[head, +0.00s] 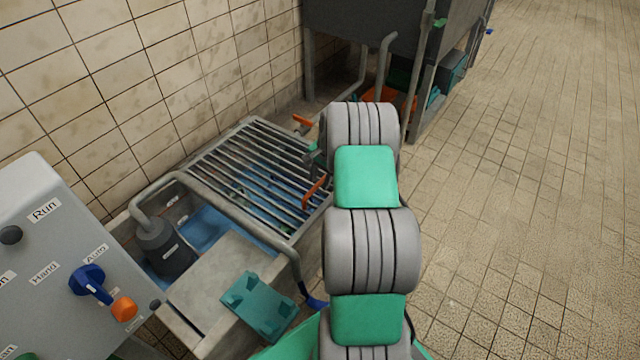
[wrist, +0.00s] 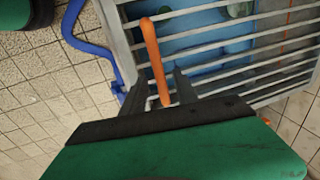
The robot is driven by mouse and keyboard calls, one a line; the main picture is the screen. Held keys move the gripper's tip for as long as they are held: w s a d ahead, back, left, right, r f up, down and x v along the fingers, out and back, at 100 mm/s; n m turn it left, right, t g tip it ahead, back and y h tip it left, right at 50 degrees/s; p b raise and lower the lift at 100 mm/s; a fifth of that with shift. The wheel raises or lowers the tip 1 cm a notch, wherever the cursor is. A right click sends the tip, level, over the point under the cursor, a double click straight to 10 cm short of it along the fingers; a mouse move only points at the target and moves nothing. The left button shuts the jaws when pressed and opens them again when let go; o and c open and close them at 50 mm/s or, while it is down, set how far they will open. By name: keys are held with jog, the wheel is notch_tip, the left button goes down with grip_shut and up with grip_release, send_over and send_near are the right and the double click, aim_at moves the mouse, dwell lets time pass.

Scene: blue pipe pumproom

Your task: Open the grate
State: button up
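The metal grate (head: 262,172) lies flat over the far part of a basin, its bars running across blue below. An orange handle (head: 314,190) stands at its right edge, and a second orange handle (head: 303,121) is at the far corner. In the wrist view the near handle (wrist: 154,52) rises between the two dark fingers of my gripper (wrist: 157,84). The fingers are apart, with a visible gap beside the handle; contact cannot be told. The grate's bars (wrist: 222,32) show beyond. In the head view my arm hides most of the gripper.
A grey control box (head: 60,255) stands at the near left. A dark pump (head: 165,248) and a bent pipe (head: 228,206) are at the basin's open near part. A teal plate (head: 258,305) lies in front. A dark tank (head: 375,35) stands behind. The tiled floor at right is clear.

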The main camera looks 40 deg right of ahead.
jog(key=shift+f, duration=0.1)
grip_shut()
dwell(0.3)
dwell(1.1)
